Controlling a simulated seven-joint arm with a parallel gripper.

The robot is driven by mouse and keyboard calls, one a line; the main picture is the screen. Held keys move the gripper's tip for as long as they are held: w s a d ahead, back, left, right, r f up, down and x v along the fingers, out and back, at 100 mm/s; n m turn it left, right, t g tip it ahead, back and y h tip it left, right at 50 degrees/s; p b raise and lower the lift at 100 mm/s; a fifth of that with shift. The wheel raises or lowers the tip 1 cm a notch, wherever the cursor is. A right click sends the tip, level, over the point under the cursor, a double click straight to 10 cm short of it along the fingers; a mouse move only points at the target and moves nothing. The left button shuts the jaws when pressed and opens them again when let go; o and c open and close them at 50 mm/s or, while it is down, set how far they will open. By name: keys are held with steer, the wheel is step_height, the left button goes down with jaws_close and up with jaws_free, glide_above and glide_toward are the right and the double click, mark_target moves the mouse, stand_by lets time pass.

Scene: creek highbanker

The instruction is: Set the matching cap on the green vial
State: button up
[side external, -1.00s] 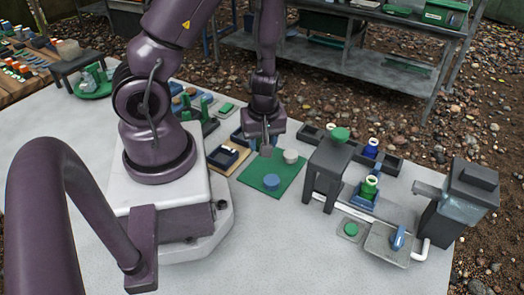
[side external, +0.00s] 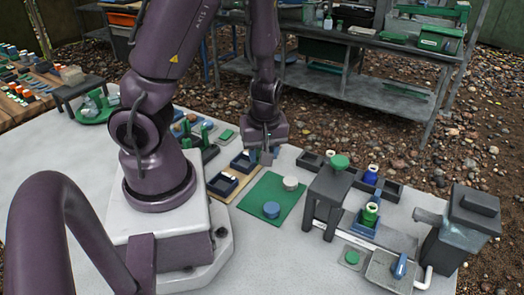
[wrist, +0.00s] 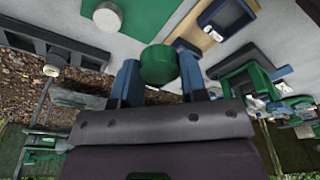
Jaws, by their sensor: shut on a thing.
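The green cap (wrist: 158,64) is gripped between the two blue fingers of my gripper (wrist: 156,78) in the wrist view. In the side view my gripper (side external: 266,157) hangs above the far edge of the green mat (side external: 262,192); the cap is hard to make out there. The green vial (side external: 370,216) stands upright and uncapped in a blue holder (side external: 362,229), to the right of the mat and well apart from my gripper. A white cap (side external: 290,183) and a blue cap (side external: 271,210) lie on the mat. The white cap also shows in the wrist view (wrist: 107,18).
A blue vial (side external: 371,175) stands in a dark tray behind. A grey machine (side external: 465,220) stands at right.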

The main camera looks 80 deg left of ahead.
steer(key=w+d+r+m+t+h, duration=0.1)
steer(key=w+d+r+m, duration=0.4)
steer(key=w+r+m, duration=0.35)
steer(key=w+d+r+m+t, duration=0.1)
steer(key=w+d+r+m, duration=0.4)
steer(key=w+r, duration=0.5)
steer(key=n, duration=0.1)
glide_above(373, 206)
step_height(373, 206, down, 13)
steer(key=shift+s+f+n+g, duration=0.2)
steer(key=shift+f+n+g, duration=0.1)
steer(key=shift+f, duration=2.25)
steer(key=shift+f, duration=0.2)
steer(key=shift+f, duration=0.55)
steer(key=shift+f, duration=0.15)
steer(key=shift+f, duration=0.45)
